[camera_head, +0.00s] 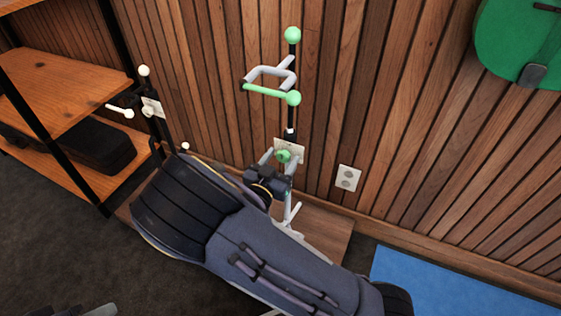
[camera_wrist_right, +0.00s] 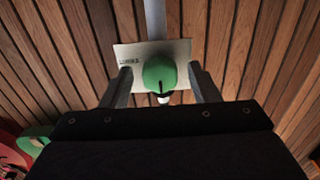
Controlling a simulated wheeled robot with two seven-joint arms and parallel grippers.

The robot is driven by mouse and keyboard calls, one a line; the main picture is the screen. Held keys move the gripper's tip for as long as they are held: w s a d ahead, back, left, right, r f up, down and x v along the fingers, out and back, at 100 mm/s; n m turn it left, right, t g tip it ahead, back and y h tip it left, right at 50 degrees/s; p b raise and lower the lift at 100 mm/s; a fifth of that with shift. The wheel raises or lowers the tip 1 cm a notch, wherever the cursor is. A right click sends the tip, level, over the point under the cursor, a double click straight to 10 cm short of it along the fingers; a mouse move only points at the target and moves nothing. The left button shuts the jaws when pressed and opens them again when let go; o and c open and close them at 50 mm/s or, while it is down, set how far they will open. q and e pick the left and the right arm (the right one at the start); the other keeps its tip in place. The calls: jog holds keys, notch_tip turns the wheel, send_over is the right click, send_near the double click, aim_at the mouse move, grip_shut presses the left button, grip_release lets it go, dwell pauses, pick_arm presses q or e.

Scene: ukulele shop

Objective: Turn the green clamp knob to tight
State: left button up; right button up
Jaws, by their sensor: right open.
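The green clamp knob (camera_head: 283,156) sits on a pale plate (camera_head: 296,147) on the upright stand. In the right wrist view the knob (camera_wrist_right: 159,73) is round, with a dark bar and a white tip at its lower side. Small lettering on the plate's left (camera_wrist_right: 128,60) is too blurred to read surely. My right gripper (camera_head: 281,162) is open at the knob. In the wrist view its fingers (camera_wrist_right: 161,88) stand left and right of the knob, with gaps on both sides. The knob's underside is partly hidden.
Above the knob, the stand carries a white and green cradle (camera_head: 270,80) and green balls. A second stand with white balls (camera_head: 152,107) is at left, near a wooden shelf (camera_head: 70,80) holding a dark case. A blue mat (camera_head: 440,285) lies at lower right.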

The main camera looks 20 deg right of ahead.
jog(key=c, duration=0.9)
jog(key=shift+c, duration=0.2)
jog(key=shift+m, duration=0.3)
jog(key=m+b, duration=0.1)
jog(key=m, duration=0.1)
jog(key=m+b, duration=0.1)
jog(key=m, duration=0.1)
jog(key=shift+f+m+b, duration=0.2)
jog(key=shift+m+b, duration=0.1)
jog(key=shift+b, duration=0.05)
jog(key=m+b, duration=0.3)
jog(key=m, duration=0.6)
jog(key=shift+r+b, duration=0.15)
jog(key=shift+b, duration=0.2)
jog(key=m, duration=0.5)
jog(key=shift+m, duration=0.3)
